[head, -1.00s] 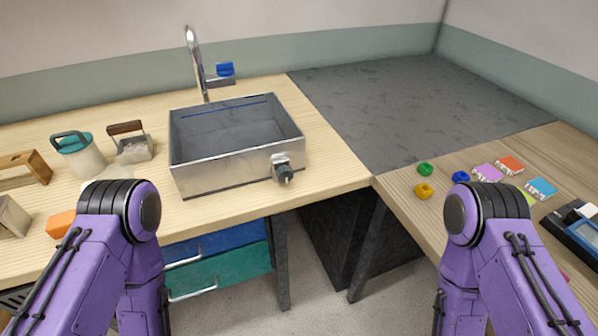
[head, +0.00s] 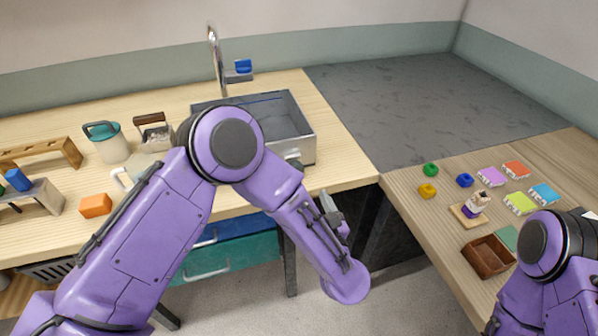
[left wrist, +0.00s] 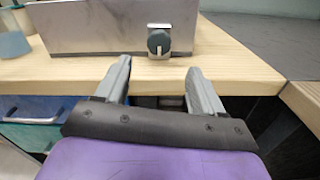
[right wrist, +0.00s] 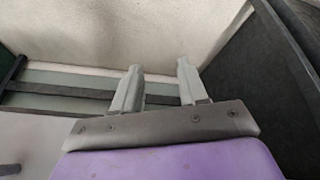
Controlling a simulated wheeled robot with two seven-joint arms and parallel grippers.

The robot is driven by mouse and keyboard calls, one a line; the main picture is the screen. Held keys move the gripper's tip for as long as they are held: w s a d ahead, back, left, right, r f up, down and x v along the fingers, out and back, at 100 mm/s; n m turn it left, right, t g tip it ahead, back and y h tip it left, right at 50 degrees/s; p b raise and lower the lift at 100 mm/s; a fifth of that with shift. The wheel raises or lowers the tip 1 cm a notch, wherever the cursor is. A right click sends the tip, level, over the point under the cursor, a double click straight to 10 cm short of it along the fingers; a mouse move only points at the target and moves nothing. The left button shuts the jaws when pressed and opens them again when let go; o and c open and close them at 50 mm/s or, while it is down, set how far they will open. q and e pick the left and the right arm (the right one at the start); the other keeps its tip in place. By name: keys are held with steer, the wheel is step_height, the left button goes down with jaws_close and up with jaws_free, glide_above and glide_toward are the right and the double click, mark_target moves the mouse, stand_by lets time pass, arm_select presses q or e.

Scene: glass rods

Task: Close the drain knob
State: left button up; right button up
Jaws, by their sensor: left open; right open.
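The drain knob (left wrist: 158,42) is a dark round cap on a pale metal fitting, low on the front wall of the metal sink basin (left wrist: 105,27). In the head view the basin (head: 303,135) stands on the wooden counter, and my left arm covers part of it and most of the knob. My left gripper (left wrist: 158,66) is open and empty. In its wrist view the knob shows beyond and between the two fingertips, apart from them. My right gripper (right wrist: 159,66) is open and empty, facing a pale wall or floor; its fingers are out of the head view.
A lidded jug (head: 108,142), an orange block (head: 96,205) and wooden racks are at left. The right counter holds a brown tray (head: 487,257), a small figure and several coloured pieces. The grey corner counter is clear.

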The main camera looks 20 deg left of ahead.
mark_target(295, 168)
arm_select(q)
steer(key=p+x, duration=0.2)
steer(key=x, duration=0.6)
steer(key=shift+w+a, duration=0.15)
steer(key=shift+a, duration=0.2)
steer(key=shift+w+a+f, duration=0.1)
steer(key=shift+w+a, duration=0.1)
steer(key=shift+w, duration=0.15)
steer(key=c, duration=1.1)
steer(key=shift+o, duration=0.2)
